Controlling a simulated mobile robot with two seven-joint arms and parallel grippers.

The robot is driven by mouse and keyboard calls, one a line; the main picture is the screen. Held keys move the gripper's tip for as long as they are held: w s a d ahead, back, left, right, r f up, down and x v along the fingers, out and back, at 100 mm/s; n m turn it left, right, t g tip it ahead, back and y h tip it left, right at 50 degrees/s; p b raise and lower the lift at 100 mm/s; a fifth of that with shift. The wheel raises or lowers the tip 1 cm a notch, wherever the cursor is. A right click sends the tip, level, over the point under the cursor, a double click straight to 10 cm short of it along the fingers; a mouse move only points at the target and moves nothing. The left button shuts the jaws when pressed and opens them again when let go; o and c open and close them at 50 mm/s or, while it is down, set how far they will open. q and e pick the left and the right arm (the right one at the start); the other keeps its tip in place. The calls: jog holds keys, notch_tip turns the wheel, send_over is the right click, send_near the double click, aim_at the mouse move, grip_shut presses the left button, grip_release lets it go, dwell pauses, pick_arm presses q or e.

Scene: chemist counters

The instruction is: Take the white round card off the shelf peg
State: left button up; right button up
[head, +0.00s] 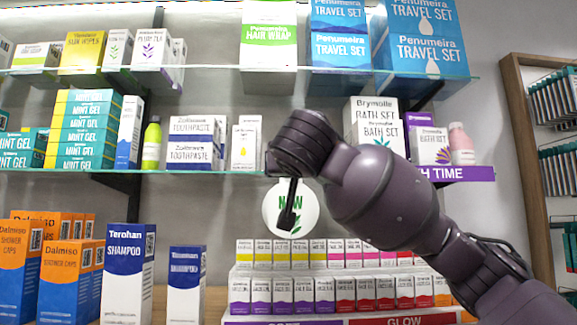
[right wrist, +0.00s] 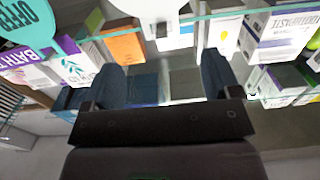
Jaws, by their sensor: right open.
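The white round card (head: 308,210) with green "NEW" lettering hangs at the edge of the middle glass shelf (head: 220,172) in the head view. My right gripper (head: 288,222) is in front of it and covers part of its face. In the right wrist view the card (right wrist: 148,8) is cut off by the top edge, with a small clip or peg at it. There my right gripper (right wrist: 162,68) is open, its two dark fingers spread, with nothing held between them. The card lies beyond the fingertips. My left gripper is not in view.
Toothpaste boxes (head: 194,142) and a Brymolle bath set box (head: 377,124) stand on the middle shelf. Rows of small boxes (head: 280,290) fill a tiered display below the card. A teal "OFFER" card (right wrist: 25,25) hangs at left in the wrist view.

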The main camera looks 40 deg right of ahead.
jog(key=p+x, duration=0.1)
jog(key=x, duration=0.8)
jog(key=shift+w, duration=0.1)
jog(key=shift+a, duration=0.1)
jog(key=c, duration=1)
